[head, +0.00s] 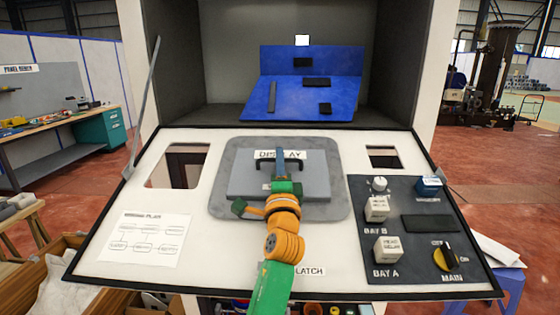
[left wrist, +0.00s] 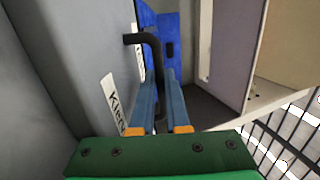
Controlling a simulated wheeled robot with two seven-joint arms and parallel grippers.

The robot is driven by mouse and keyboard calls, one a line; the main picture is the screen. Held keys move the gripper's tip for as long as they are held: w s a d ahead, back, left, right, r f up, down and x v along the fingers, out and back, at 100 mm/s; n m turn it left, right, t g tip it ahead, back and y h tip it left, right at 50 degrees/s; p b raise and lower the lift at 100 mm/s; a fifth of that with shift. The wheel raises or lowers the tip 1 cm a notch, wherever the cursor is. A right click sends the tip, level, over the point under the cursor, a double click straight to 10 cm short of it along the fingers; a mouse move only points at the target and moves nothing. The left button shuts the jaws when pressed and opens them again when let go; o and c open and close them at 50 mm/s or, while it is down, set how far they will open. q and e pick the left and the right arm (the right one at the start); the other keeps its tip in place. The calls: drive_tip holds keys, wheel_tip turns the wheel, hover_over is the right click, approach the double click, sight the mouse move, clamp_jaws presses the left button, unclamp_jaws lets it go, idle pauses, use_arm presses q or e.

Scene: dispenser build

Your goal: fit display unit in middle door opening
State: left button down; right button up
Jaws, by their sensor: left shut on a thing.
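The display unit is a grey rounded plate (head: 235,197) with a raised grey block, a dark handle and a "DISPLAY" label (head: 280,154). It lies over the middle of the white door panel (head: 190,240) and covers the middle opening. I cannot tell whether it sits flush or slightly above. My left gripper (head: 284,183) is shut on the unit's handle. In the left wrist view the blue fingers (left wrist: 158,88) close around the dark handle (left wrist: 152,48), beside a grey face with a white label. My right gripper is not in view.
The door has a left opening (head: 182,165) and a smaller right opening (head: 383,157). A dark control panel (head: 405,225) with relays and a yellow-black main switch (head: 445,257) is at its right. A blue backplate (head: 310,85) stands inside the cabinet behind.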

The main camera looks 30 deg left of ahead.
use_arm(q)
drive_tip(key=shift+f+b, duration=0.35)
drive_tip(key=shift+b, duration=0.1)
idle(0.7)
idle(0.4)
drive_tip(key=c, duration=0.8)
unclamp_jaws()
drive_tip(key=shift+c, duration=0.2)
drive_tip(key=shift+s, duration=0.1)
drive_tip(key=o, duration=0.4)
drive_tip(key=shift+s+d, duration=0.1)
